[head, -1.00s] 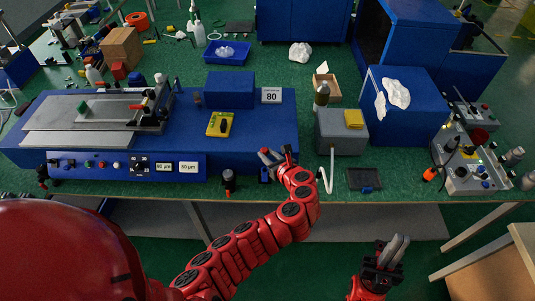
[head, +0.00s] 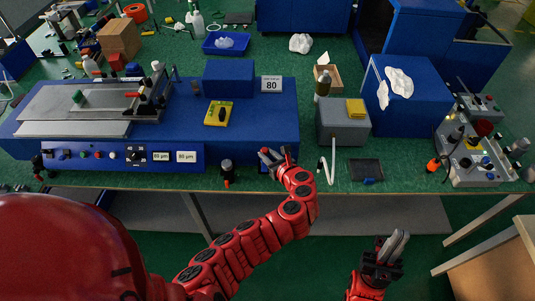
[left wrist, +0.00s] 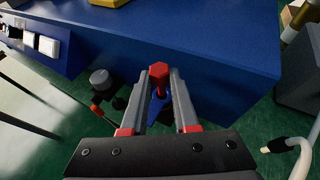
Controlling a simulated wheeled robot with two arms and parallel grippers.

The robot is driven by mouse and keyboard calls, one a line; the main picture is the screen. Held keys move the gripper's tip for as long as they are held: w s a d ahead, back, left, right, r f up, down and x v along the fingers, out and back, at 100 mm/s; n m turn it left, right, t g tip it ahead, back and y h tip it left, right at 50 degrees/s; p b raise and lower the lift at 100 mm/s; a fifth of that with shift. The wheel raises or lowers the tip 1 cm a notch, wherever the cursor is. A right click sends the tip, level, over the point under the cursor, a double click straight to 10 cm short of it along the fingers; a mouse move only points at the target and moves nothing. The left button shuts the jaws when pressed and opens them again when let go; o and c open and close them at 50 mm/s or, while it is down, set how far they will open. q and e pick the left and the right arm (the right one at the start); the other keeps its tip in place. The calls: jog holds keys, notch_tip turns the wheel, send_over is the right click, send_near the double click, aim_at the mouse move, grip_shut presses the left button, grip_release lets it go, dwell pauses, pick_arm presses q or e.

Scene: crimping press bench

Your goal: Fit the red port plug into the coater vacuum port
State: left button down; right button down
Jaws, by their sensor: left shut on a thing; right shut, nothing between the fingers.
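The red port plug (left wrist: 159,74) has a hexagonal head and shows between the fingers of my left gripper (left wrist: 160,88), which is shut on it. A blue piece (left wrist: 158,108) shows just below the plug between the fingers. In the head view my left gripper (head: 272,155) is at the front right corner of the blue coater (head: 251,128), near the bench's front edge; its fingers hide the plug there. I cannot make out the vacuum port. My right gripper (head: 393,245) is shut and empty, in front of the bench.
A dark tray (head: 366,169) lies farther right. Bare green bench top lies between these things.

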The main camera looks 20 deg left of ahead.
pick_arm(q)
jog(key=shift+p, duration=0.6)
dwell(1.2)
jog(key=shift+s+f+b, duration=0.1)
jog(key=shift+f+b, duration=0.9)
jog(key=shift+f, duration=0.65)
jog(key=c, duration=0.6)
grip_release()
jog(key=shift+r, duration=0.1)
jog(key=shift+d+r, duration=0.1)
jog(key=shift+d, duration=0.1)
jog(key=p+v, duration=0.5)
jog(key=v, duration=1.2)
